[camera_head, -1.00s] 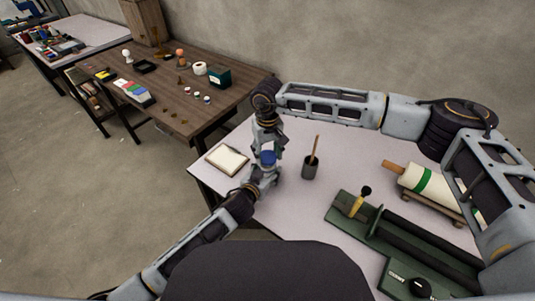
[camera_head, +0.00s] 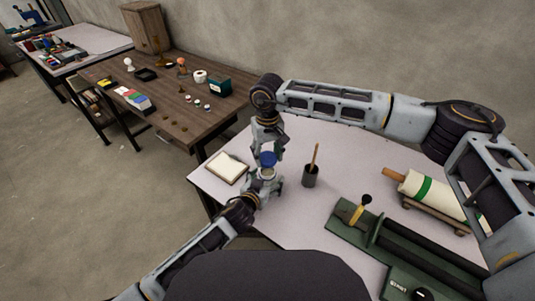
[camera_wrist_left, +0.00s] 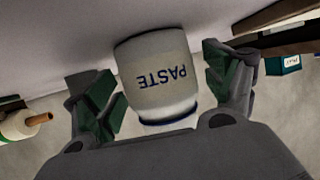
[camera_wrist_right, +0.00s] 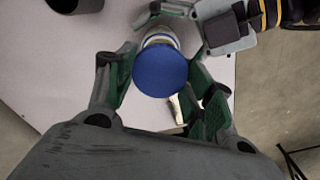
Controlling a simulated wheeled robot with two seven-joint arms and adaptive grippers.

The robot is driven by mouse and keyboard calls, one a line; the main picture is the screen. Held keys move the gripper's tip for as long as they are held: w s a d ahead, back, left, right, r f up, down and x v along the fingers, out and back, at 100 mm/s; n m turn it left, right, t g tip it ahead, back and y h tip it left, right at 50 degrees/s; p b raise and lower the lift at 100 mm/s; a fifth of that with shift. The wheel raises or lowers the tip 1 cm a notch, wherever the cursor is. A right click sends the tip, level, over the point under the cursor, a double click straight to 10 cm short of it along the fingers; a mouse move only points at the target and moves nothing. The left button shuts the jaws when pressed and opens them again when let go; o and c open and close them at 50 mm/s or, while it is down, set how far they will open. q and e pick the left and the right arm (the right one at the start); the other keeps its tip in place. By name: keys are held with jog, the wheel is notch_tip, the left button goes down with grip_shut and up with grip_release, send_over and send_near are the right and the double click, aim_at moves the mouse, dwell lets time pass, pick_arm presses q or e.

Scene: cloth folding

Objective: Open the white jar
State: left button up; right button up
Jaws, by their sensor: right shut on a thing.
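The white jar (camera_wrist_left: 158,75) has blue "PASTE" lettering, upside down in the left wrist view. In the head view the jar (camera_head: 266,173) stands near the table's left side. My left gripper (camera_wrist_left: 165,85) is open, with a finger on either side of the jar body and a gap visible at the right finger. It is low at the jar in the head view (camera_head: 264,184). My right gripper (camera_wrist_right: 163,88) is shut on the blue lid (camera_wrist_right: 160,70) from above. The lid (camera_head: 267,158) is above the white body; whether they touch is unclear.
A dark cup with a wooden stick (camera_head: 310,175) stands right of the jar. A pad (camera_head: 226,168) lies to its left. A green device (camera_head: 380,240) and a roll on a stand (camera_head: 430,190) occupy the right side. A brown table (camera_head: 170,100) is behind left.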

pick_arm(q)
jog(key=shift+s+a, duration=0.1)
jog(key=shift+s, duration=0.1)
jog(key=shift+v, duration=5.8)
